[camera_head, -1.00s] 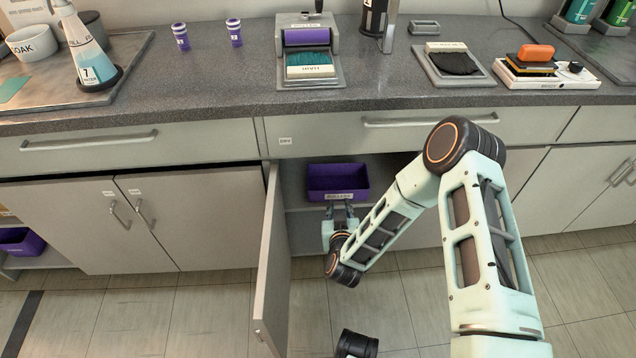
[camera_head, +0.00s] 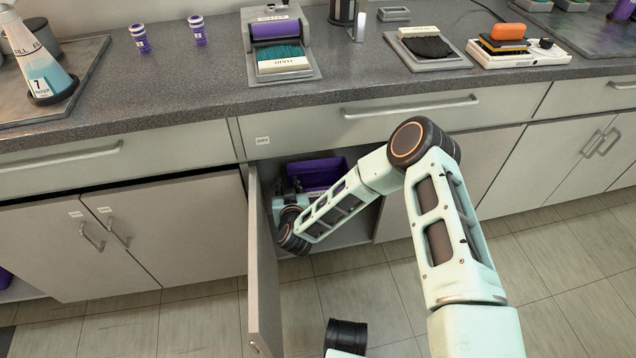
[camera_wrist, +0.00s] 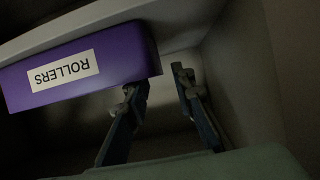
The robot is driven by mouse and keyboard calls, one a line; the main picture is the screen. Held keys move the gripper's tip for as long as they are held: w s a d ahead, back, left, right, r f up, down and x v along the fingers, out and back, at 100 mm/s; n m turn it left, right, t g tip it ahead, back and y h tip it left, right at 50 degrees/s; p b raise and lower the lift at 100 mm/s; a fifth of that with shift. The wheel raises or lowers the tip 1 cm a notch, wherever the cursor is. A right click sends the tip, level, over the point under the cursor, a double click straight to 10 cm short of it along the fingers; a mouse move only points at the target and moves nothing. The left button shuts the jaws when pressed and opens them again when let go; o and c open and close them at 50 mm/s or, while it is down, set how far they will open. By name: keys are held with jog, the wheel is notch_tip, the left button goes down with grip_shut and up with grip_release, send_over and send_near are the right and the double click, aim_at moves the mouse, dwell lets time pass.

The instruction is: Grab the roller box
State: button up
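The purple roller box (camera_head: 318,172) is inside the open cabinet under the counter, partly hidden behind my arm. In the wrist view the roller box (camera_wrist: 85,72) fills the upper left, its white "ROLLERS" label upside down. My gripper (camera_wrist: 159,82) is open, with nothing between its two fingers. Its left finger is close to the box's right end in that view; I cannot tell whether they touch. In the head view my gripper (camera_head: 286,190) is at the left side of the box, near the door side, its fingers hard to make out.
The open cabinet door (camera_head: 264,270) stands out just left of my gripper. The drawer front (camera_head: 410,118) and the counter (camera_head: 200,90) are above the opening. The cabinet's inner wall (camera_wrist: 255,85) is close to the right finger in the wrist view.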

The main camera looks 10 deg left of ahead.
jog(key=b+x, duration=0.1)
jog(key=x, duration=0.1)
jog(key=b+x, duration=0.1)
jog(key=x, duration=0.1)
jog(key=shift+d+f, duration=0.2)
jog(key=shift+w+a, duration=0.2)
jog(key=shift+w, duration=0.1)
grip_shut()
